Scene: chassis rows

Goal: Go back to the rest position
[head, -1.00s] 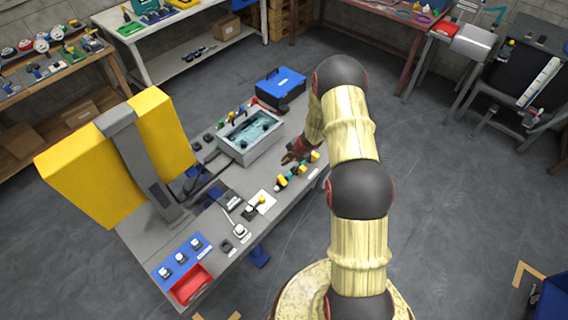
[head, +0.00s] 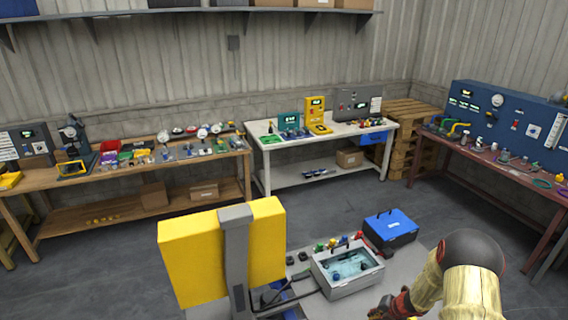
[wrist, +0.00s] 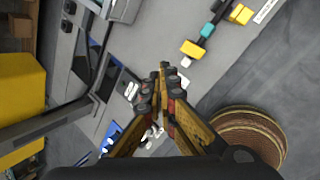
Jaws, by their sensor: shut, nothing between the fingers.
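My gripper (wrist: 163,84) shows in the wrist view with its two fingers together and nothing between them. It is above the grey bench (wrist: 225,62), apart from the parts on it. In the head view only the red and dark wrist end of my gripper (head: 388,306) shows at the bottom edge. It is close to the near right side of the water-filled grey tank (head: 348,268). The rest of the gripper is cut off by the frame there.
A yellow panel (head: 205,255) on a grey post stands left of the tank. A blue case (head: 390,228) sits behind the tank. Yellow and teal fittings (wrist: 194,48) lie on the bench. A wooden bench (head: 120,170), a white bench (head: 320,140) and a red-brown bench (head: 490,165) stand along the walls, with open floor between.

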